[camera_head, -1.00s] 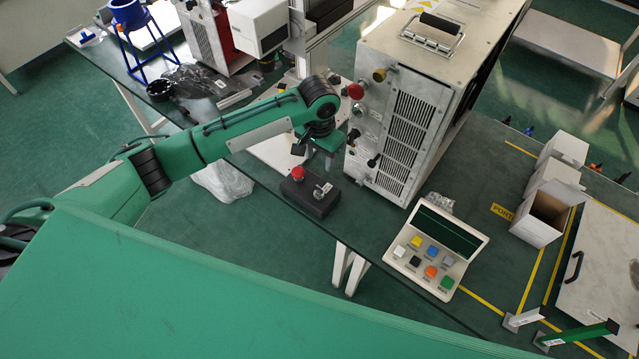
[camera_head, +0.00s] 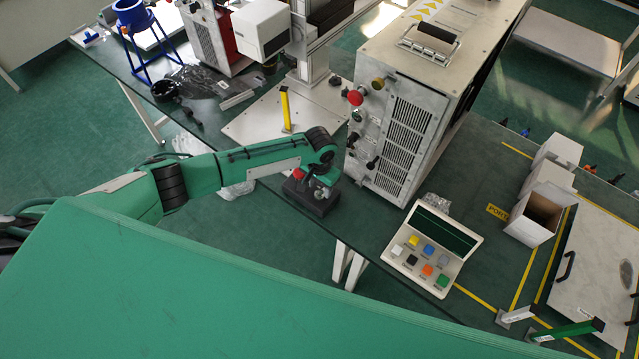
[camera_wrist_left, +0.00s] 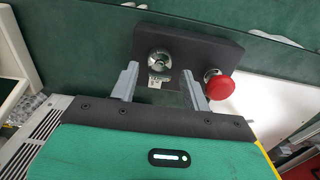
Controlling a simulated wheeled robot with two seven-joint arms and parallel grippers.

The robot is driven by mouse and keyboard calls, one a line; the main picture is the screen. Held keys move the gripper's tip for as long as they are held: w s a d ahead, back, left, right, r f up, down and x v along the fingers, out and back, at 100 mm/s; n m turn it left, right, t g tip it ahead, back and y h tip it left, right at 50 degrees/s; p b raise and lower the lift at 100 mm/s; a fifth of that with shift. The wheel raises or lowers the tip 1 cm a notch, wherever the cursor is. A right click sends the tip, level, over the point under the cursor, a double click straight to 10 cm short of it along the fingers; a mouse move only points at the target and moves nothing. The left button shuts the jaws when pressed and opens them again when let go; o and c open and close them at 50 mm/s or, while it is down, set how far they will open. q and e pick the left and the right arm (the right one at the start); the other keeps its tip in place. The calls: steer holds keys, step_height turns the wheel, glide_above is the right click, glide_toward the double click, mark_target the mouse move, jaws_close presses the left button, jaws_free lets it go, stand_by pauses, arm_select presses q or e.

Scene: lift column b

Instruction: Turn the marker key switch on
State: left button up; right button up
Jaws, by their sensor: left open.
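A dark control box (camera_head: 306,203) sits near the front edge of the table. It carries a red mushroom button (camera_head: 298,174) and a silver key switch (camera_wrist_left: 158,63). My left gripper (camera_wrist_left: 160,72) is open, its two grey fingers pointing at the box. In the wrist view the key switch shows between the fingertips, and the red button (camera_wrist_left: 221,86) lies just outside the right finger. I cannot tell whether the fingers touch the switch. In the head view my left wrist is over the box and partly hides it. My right gripper is not in view.
A large grey vented cabinet (camera_head: 397,120) with knobs and a red button stands right behind the box. A panel with coloured buttons (camera_head: 428,262) lies to the right. A yellow post (camera_head: 285,108) on a pale plate stands behind my arm.

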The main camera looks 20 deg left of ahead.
arm_select(q)
steer(key=shift+f, duration=0.1)
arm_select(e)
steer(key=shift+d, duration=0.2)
arm_select(q)
steer(key=c, duration=1)
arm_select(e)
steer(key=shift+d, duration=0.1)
arm_select(q)
steer(key=shift+m, duration=0.4)
steer(key=m, duration=0.4)
steer(key=shift+m, duration=0.4)
steer(key=m, duration=0.4)
steer(key=shift+m, duration=1)
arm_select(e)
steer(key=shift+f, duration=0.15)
arm_select(q)
steer(key=shift+m, duration=0.3)
